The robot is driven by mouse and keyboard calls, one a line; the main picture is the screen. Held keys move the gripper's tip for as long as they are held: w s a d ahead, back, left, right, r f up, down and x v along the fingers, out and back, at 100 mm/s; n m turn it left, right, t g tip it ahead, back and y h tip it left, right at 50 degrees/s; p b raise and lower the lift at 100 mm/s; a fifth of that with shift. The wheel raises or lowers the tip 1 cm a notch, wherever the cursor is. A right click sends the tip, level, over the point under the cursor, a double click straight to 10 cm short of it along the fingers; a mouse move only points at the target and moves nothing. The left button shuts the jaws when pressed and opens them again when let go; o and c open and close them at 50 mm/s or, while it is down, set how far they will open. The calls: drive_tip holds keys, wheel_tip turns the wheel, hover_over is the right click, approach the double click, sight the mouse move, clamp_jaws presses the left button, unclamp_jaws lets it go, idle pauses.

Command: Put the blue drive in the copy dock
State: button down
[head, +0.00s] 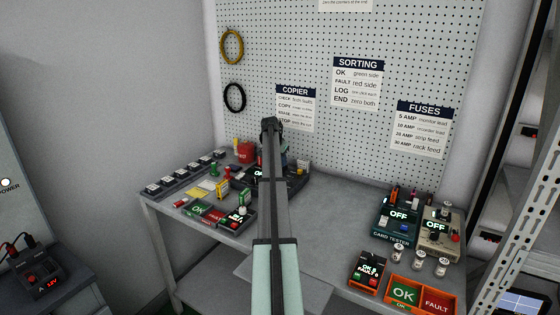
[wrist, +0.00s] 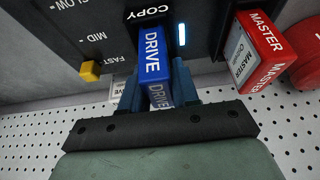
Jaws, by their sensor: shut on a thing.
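The blue drive (wrist: 153,55), marked DRIVE, stands between the fingers of my gripper (wrist: 157,85) in the wrist view. My gripper is shut on it. The drive's far end meets the dark copier face right at the COPY label (wrist: 148,12); how deep it sits in the copy dock there cannot be told. A lit blue-white bar (wrist: 182,34) shows beside that label. In the head view my arm covers the drive and most of the copier (head: 293,185).
A red block marked MASTER (wrist: 259,50) stands out of the copier close to the right of my gripper. A yellow knob (wrist: 90,71) is at the left. The bench (head: 320,190) holds card testers (head: 397,222), trays and small parts; its middle right is clear.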

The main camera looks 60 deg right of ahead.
drive_tip(key=shift+f, duration=0.1)
drive_tip(key=shift+c, duration=1.8)
unclamp_jaws()
drive_tip(key=shift+r, duration=3.5)
